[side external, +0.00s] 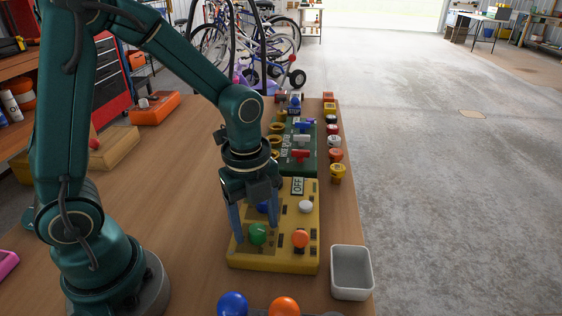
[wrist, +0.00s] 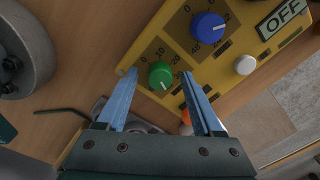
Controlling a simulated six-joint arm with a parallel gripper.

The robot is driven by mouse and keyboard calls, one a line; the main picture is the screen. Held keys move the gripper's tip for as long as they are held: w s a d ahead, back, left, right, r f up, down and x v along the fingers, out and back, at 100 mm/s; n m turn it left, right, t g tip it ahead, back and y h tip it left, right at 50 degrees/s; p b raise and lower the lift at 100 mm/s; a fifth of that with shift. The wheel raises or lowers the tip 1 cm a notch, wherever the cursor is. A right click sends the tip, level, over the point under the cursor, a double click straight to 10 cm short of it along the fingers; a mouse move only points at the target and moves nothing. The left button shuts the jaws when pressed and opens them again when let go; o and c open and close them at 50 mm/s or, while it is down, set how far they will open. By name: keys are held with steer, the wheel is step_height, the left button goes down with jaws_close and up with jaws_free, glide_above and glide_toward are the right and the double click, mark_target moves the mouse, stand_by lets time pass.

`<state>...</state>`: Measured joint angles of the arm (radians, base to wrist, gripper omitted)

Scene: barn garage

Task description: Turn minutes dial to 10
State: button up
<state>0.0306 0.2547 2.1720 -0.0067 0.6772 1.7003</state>
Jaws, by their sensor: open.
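A yellow control box (side external: 273,264) lies on the wooden table and also shows in the wrist view (wrist: 176,50). It carries a green dial (wrist: 161,75) with printed numbers around it, including 10 and 20, and a blue dial (wrist: 208,27) with its own scale. I cannot read which dial is labelled minutes. The green dial's pale pointer mark is toward the lower part of the wrist picture; its exact reading is unclear. My gripper (wrist: 158,73) is open, pointing down, with its blue fingers on either side of the green dial, which also shows in the side view (side external: 258,234).
The box also has a white knob (wrist: 245,64), an orange knob (side external: 300,238) and an OFF display (side external: 298,186). A white bin (side external: 351,272) stands right of it. Behind is a green box (side external: 305,165) with red and blue handles. Blue (side external: 233,304) and orange (side external: 284,307) balls are in front.

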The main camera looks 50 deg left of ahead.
jaws_close()
